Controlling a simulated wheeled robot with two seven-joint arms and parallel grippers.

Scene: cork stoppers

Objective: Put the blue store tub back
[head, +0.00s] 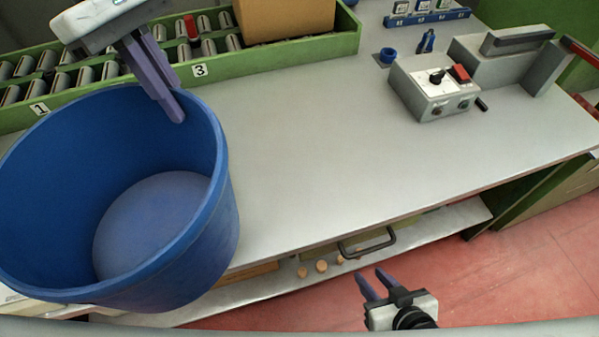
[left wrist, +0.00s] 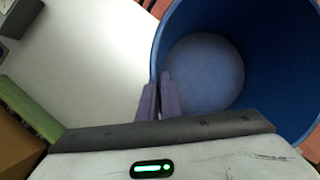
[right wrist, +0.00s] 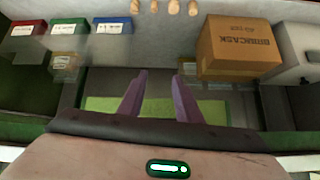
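The blue store tub (head: 215,240) is large, open and empty inside, at the left of the head view. It is also at the right of the left wrist view (left wrist: 275,60). My left gripper (head: 176,112) is at the tub's far rim, and in the left wrist view its fingers (left wrist: 158,82) stand on either side of the tub wall, closed on it. The tub covers the table's front left; whether its base touches anything is hidden. My right gripper (head: 370,271) is open and empty in front of the table, with its fingers (right wrist: 159,85) apart in the right wrist view.
A green rack (head: 285,52) with metal cylinders and a cardboard box (head: 285,15) stands behind the tub. A grey control box (head: 432,90) is at the back right. The tabletop's middle is clear.

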